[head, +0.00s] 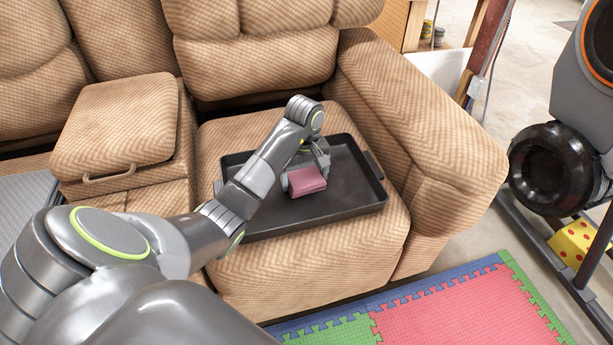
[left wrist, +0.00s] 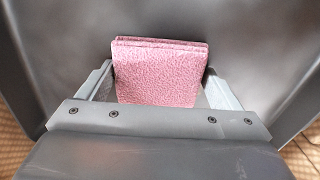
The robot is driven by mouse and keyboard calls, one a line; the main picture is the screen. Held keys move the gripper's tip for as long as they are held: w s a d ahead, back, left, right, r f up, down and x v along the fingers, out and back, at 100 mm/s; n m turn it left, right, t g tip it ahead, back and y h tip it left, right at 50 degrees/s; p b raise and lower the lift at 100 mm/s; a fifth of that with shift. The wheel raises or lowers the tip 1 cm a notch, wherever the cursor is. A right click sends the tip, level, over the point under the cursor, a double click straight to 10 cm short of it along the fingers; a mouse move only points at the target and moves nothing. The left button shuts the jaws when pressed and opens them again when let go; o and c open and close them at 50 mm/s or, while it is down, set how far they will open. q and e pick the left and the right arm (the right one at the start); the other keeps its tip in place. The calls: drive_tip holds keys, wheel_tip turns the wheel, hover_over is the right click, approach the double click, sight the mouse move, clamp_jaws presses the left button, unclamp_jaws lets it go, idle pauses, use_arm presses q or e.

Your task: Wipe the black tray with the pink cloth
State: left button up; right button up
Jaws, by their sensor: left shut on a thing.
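The black tray (head: 345,205) lies on the seat cushion of the tan recliner. The pink cloth (head: 306,181) is a folded square block over the middle of the tray. My left gripper (head: 305,172) reaches in from the left and is shut on the cloth. In the left wrist view, the cloth (left wrist: 158,72) sits between the two fingers, with the dark tray surface (left wrist: 60,40) behind it. I cannot tell whether the cloth touches the tray floor. My right gripper is not in view.
The recliner's armrest (head: 425,130) rises right of the tray, and the backrest (head: 260,60) stands behind it. A console with a handle (head: 115,130) is to the left. A foam mat (head: 450,310) covers the floor in front. An exercise bike (head: 560,165) stands at right.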

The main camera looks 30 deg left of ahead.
sight(292, 180)
use_arm(q)
drive_tip(key=shift+s+a+p, duration=0.25)
drive_tip(key=shift+s+a, duration=0.25)
drive_tip(key=shift+s, duration=0.2)
drive_tip(key=shift+s+a+p, duration=0.2)
drive_tip(key=shift+s+a, duration=0.3)
drive_tip(key=shift+s, duration=0.2)
drive_tip(key=shift+r, duration=0.1)
wheel_tip(292, 180, up, 3)
drive_tip(key=p, duration=0.2)
drive_tip(key=shift+p, duration=0.35)
